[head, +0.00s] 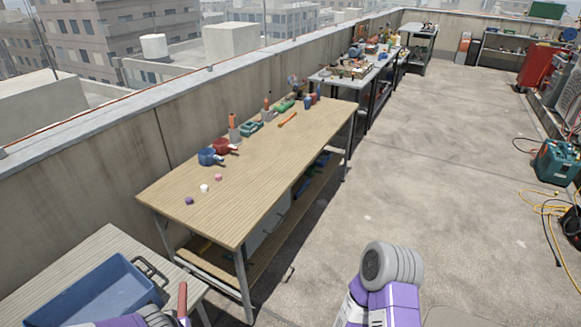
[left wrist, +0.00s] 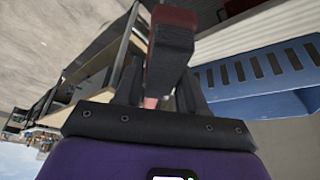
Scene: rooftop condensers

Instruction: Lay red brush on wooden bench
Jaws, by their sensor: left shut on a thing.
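The wooden bench (head: 290,150) is a long light-wood table along the parapet wall, with a lower shelf. The red brush (head: 183,299) shows as a narrow red upright piece at the bottom left of the head view, beside my left arm. In the left wrist view the brush (left wrist: 172,45) is dark red and stands up between the fingers. My left gripper (left wrist: 160,97) is shut on it. The brush is off the bench, near the bench's front-left end; its lower part is hidden. My right gripper is out of view; only part of that arm shows.
A blue bin (head: 105,290) sits on a smaller table at lower left. On the bench are a blue pot (head: 208,156), a red pot (head: 222,146), small caps (head: 204,188) and tools towards the back. The bench's front-right surface is bare.

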